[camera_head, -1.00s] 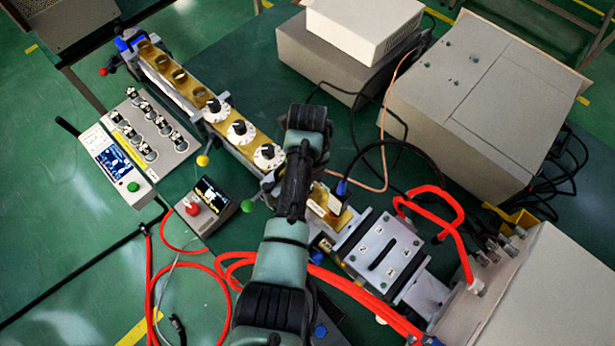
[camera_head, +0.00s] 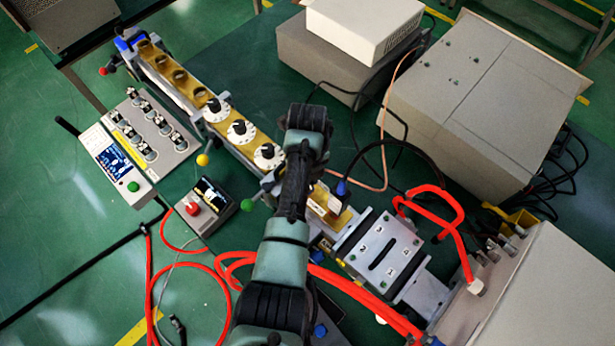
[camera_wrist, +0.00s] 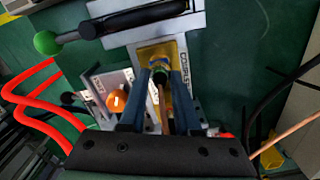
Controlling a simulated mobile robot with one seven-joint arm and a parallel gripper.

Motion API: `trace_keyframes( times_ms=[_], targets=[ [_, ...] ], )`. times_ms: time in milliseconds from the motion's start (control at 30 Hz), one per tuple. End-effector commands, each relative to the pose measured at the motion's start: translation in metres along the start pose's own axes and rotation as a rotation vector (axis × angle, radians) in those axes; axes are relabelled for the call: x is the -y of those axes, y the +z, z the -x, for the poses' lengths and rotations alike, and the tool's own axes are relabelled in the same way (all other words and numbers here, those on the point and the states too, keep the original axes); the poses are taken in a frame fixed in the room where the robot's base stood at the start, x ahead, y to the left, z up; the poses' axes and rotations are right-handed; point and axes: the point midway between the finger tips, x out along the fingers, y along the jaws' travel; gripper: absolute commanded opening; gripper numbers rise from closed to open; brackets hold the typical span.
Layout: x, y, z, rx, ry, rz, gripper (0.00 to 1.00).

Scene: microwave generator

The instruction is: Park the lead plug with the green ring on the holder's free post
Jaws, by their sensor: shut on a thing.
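In the wrist view the two dark blue fingers of my gripper (camera_wrist: 160,80) are shut on a small lead plug with a green ring (camera_wrist: 161,72). A thin brownish lead runs back between the fingers. The plug's tip is over or at a brass-coloured plate (camera_wrist: 150,50), and I cannot tell whether it touches. In the head view my arm hides the plug and most of the gripper. I cannot identify the holder's free post with certainty in either view.
A long brass-topped rail with several dials (camera_head: 240,130) runs to the upper left. A green ball-ended lever (camera_wrist: 47,42) is near the gripper, and an orange knob (camera_wrist: 117,100) is left of the fingers. Red cables (camera_head: 330,275) and a slotted grey block (camera_head: 380,255) lie nearby.

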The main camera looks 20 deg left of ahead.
Motion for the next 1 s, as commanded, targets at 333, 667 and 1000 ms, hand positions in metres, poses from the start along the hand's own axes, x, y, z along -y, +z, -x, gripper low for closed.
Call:
trace_keyframes(
  times_ms=[333,667,1000],
  targets=[
    [-0.0001,0.0002,0.0008,0.000,0.001,0.196,0.00],
    [0.0003,0.0000,0.0010,0.000,0.001,0.505,0.00],
    [0.0004,0.0003,0.0010,0.001,0.000,0.828,0.00]
  ],
)
